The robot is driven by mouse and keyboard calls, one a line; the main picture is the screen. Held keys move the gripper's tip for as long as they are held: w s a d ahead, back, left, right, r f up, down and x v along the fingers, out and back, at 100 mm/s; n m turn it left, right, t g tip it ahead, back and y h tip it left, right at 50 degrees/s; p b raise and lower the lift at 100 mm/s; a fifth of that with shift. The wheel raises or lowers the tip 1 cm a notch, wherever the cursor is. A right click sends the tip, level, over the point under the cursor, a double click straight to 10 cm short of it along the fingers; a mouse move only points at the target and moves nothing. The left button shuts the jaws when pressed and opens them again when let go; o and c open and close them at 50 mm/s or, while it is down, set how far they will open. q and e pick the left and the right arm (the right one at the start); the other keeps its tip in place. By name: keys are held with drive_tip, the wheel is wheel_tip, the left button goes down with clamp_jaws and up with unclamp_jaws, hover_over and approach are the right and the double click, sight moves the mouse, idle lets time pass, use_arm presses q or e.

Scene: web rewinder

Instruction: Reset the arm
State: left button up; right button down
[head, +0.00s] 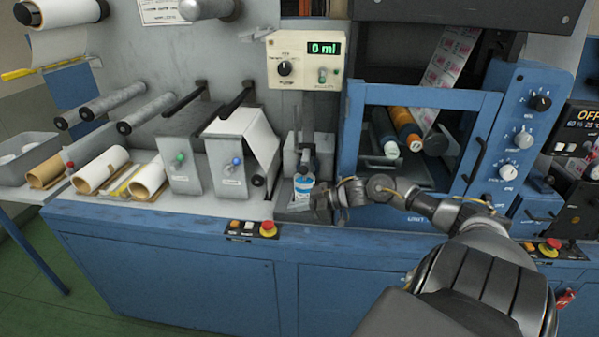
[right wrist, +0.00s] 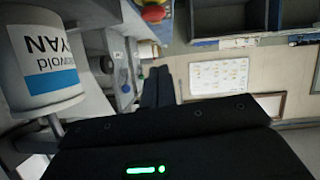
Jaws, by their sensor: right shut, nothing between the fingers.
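My right arm reaches in from the right in the head view. Its gripper (head: 322,200) is low in front of the machine, just right of a small white and blue can (head: 303,186). In the right wrist view the dark fingers (right wrist: 158,86) are together, with nothing between them. The can (right wrist: 45,55) shows large at the upper left there, with "CYAN" lettering and a blue band, apart from the fingers. In the head view the can stands under a dispenser nozzle, partly hidden by the gripper. My left gripper is not in view.
A dispenser box (head: 305,60) reading "0 ml" is above the can. A blue frame with rollers (head: 400,125) stands right of it, close behind my arm. Paper rolls (head: 100,170) lie on the left. A red stop button (head: 268,228) is on the front edge.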

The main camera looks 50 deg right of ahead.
drive_tip(key=shift+s+d+r, duration=0.2)
drive_tip(key=shift+s+r, duration=0.1)
drive_tip(key=shift+s, duration=0.05)
drive_tip(key=shift+f, duration=0.1)
idle(0.4)
